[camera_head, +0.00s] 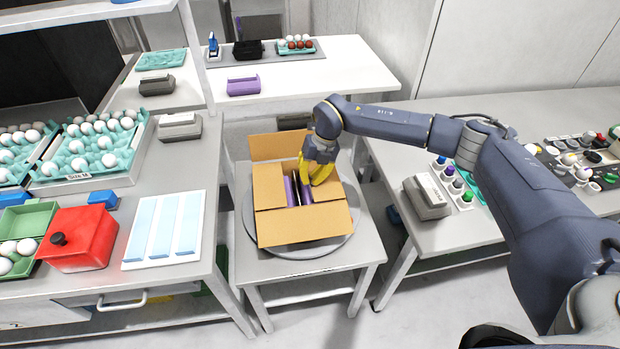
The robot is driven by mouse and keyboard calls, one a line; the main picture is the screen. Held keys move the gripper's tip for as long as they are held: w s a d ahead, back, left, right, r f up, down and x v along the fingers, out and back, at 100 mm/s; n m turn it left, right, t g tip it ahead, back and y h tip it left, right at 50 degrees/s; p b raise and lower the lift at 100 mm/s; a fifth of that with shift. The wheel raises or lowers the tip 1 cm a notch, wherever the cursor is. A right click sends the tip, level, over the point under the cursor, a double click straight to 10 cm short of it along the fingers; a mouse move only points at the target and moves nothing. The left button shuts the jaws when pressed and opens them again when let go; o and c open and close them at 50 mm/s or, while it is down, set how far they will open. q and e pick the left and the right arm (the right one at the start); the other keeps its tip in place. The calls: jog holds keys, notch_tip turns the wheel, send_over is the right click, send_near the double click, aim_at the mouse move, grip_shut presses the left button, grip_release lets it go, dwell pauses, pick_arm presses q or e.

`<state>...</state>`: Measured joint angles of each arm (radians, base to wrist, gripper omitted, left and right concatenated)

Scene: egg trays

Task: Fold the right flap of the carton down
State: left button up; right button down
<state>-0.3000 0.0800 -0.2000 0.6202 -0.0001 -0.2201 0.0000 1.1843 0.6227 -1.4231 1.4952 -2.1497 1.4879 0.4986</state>
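An open brown carton (305,228) sits on a round grey turntable on a small table in the middle. Its back flap (278,145) stands open at the rear. Purple items (290,190) show in the gap. The right flap (329,190) lies at the right side, partly hidden by my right gripper (315,175). That gripper points down with its yellow fingers at the flap; contact and finger opening are unclear. My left gripper is out of view.
The turntable (250,222) shows around the carton. The left table holds egg trays (92,180), a red box (78,240) and a pale blue panel (163,228). The right table has a grey device (426,197) and small knobbed parts. My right arm spans the right side.

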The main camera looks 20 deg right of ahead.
notch_tip(320, 180, up, 15)
dwell(0.8)
jog(key=shift+f, duration=0.1)
dwell(0.4)
